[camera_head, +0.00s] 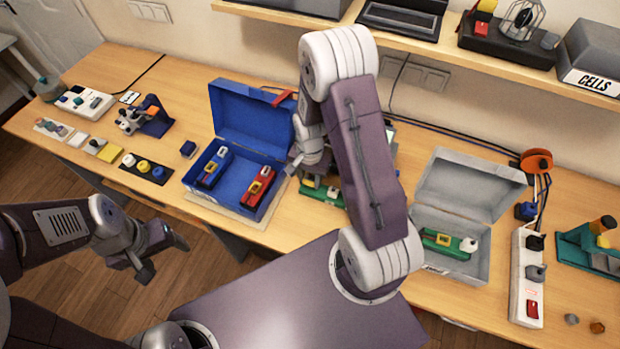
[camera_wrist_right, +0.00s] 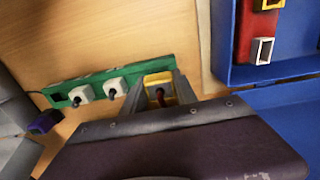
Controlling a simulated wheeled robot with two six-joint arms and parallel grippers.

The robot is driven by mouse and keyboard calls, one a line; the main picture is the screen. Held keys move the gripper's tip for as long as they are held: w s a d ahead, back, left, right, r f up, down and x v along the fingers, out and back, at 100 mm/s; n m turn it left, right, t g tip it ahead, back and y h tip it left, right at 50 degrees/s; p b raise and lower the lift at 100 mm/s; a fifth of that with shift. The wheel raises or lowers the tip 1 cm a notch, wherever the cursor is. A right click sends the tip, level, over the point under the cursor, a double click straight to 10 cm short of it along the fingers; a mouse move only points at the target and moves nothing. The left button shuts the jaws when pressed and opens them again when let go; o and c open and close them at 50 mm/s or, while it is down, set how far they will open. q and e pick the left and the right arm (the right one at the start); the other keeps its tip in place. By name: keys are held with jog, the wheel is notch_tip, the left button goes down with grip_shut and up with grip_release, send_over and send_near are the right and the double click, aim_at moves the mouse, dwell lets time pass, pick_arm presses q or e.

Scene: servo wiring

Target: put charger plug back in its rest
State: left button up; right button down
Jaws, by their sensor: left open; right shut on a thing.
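My right gripper (camera_wrist_right: 160,92) is shut on a yellow block-like plug (camera_wrist_right: 158,78) with a dark reddish lead. The plug is at the end of a green strip (camera_wrist_right: 97,77) bearing two white plugs with dark leads; I cannot tell whether it is seated there. In the head view my right gripper (camera_head: 295,165) is beside the blue box, and my arm partly hides the green strip (camera_head: 322,192). My left gripper (camera_head: 165,258) is open and empty, off the table's front edge. I cannot tell which part is the plug's rest.
An open blue box (camera_head: 238,119) holds a blue and a red unit. An open grey box (camera_head: 468,188) holds a green unit. A white power strip (camera_head: 526,262) stands right of it, beside an orange reel (camera_head: 537,161). Small parts lie at the table's left.

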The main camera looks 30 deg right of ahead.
aim_at(310, 177)
jog(key=shift+f+b, duration=0.65)
jog(key=shift+f, duration=0.2)
jog(key=c, duration=0.9)
grip_release()
jog(key=shift+r, duration=0.15)
notch_tip(310, 177, up, 9)
jog(key=shift+f, duration=0.2)
jog(key=shift+r, duration=0.15)
